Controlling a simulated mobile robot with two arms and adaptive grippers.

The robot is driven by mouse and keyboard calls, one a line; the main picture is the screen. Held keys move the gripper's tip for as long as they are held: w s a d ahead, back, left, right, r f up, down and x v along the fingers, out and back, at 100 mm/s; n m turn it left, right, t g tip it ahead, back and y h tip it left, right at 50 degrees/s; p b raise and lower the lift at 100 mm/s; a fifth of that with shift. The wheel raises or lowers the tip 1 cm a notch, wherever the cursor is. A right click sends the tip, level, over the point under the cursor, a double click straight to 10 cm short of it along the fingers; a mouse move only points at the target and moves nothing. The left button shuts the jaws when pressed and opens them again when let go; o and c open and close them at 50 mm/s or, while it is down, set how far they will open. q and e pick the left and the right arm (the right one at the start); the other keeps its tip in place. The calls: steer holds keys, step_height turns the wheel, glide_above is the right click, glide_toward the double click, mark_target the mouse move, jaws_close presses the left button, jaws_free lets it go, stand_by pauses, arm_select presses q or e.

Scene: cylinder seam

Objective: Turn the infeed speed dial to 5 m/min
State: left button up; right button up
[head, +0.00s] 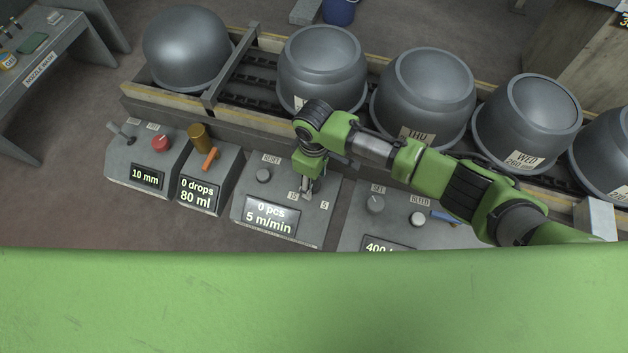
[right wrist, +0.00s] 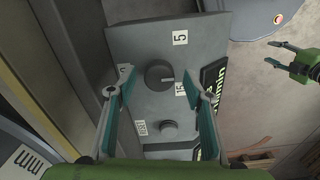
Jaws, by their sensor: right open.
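The infeed panel has a display (head: 269,216) reading "0 pcs" and "5 m/min". Its dark round speed dial (right wrist: 158,75) shows in the right wrist view, with a white mark at its right edge. A label "5" (right wrist: 180,37) and a label "15" (right wrist: 180,89) stand beside it; a third label at its left is partly hidden. My right gripper (head: 306,194) points down at the panel and hides the dial in the head view. In the wrist view its fingers (right wrist: 155,73) are apart, one on each side of the dial. My left gripper (right wrist: 271,53) is far off, fingers apart, empty.
A reset knob (head: 264,175) sits on the same panel. A panel with a set knob (head: 375,204) and a bleed knob (head: 417,218) stands right. Panels with an orange lever (head: 211,158) and a red knob (head: 160,143) stand left. Grey cylinders (head: 423,97) line the conveyor behind.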

mark_target(314, 185)
step_height(314, 185, up, 11)
stand_by(0.3)
steer(key=shift+s+f, duration=0.1)
steer(key=shift+f, duration=0.05)
stand_by(0.4)
